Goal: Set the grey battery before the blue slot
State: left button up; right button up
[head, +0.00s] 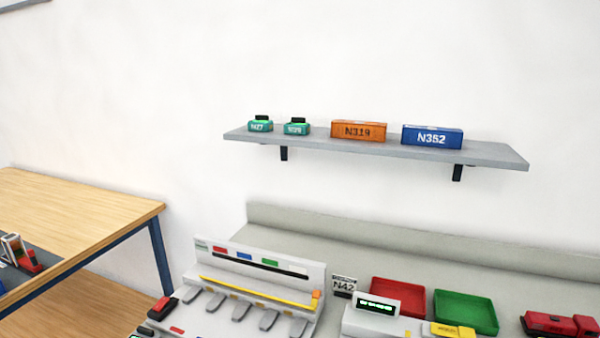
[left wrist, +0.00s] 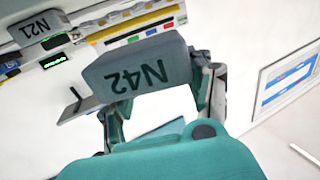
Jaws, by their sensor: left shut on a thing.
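In the left wrist view my left gripper (left wrist: 163,100) is shut on a grey block marked N42 (left wrist: 140,72), the grey battery by its look. The block is held between the two fingertips, its marking tilted in the picture. No gripper shows in the head view. There a light grey charger-like unit (head: 310,269) stands on the bench with red, blue and green marks in a row along its upper face. The blue mark (head: 244,256) is second from the left, with grey paddles lower down. A small piece reading N42 (head: 343,287) shows right of this unit; I cannot tell whether it is the held block.
A shelf (head: 480,153) holds teal, orange and blue items above. A wooden table (head: 80,220) is at left. A grey N21 item (left wrist: 38,30) shows in the wrist view.

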jog(key=shift+d, duration=0.25)
pick_arm(q)
jog(key=m+h, duration=0.2)
jog(key=shift+f+h, duration=0.35)
jog(key=shift+h, duration=0.05)
jog(key=h, duration=0.1)
jog(key=m+h, duration=0.1)
jog(key=shift+a+f+g+h, duration=0.3)
jog(key=shift+a, duration=0.05)
jog(key=shift+w+a+f+m+g+h, duration=0.1)
jog(key=shift+w+a+m+g+h, duration=0.15)
jog(key=shift+a+m+g+h, duration=0.4)
jog(key=shift+d+t, duration=0.2)
jog(key=shift+t, duration=0.05)
